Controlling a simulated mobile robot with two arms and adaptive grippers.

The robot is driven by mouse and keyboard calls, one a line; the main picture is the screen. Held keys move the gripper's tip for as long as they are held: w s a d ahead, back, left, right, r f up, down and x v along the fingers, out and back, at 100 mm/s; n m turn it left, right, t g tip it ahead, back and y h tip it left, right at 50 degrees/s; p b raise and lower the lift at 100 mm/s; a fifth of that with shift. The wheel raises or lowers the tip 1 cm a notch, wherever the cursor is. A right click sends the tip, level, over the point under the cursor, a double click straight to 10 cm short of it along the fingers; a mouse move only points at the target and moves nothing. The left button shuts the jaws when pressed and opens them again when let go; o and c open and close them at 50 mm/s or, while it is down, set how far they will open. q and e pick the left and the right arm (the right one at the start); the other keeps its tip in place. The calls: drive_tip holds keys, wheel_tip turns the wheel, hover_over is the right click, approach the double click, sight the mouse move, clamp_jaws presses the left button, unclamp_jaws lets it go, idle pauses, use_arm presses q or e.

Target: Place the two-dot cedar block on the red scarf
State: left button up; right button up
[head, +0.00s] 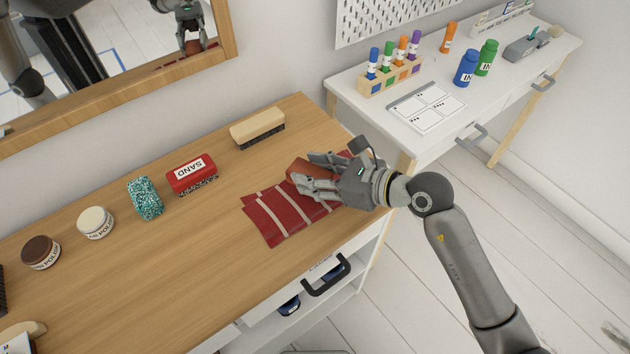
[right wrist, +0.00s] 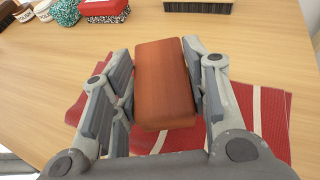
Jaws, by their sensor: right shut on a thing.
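The cedar block (right wrist: 165,78) is a plain reddish-brown block held between the fingers of my right gripper (right wrist: 163,92). No dots show on the faces in view. In the head view the right gripper (head: 304,169) is over the far right part of the red scarf and mostly hides the block. The red scarf (head: 279,216), with pale stripes, lies flat near the front right edge of the wooden desk. The block is above or on the scarf's far edge; I cannot tell whether it touches. My left gripper is not in view.
A wooden brush (head: 257,128) stands behind the scarf on the desk (head: 170,275). A white side table (head: 455,85) is at right.

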wheel_tip(320, 180, down, 3)
idle(0.3)
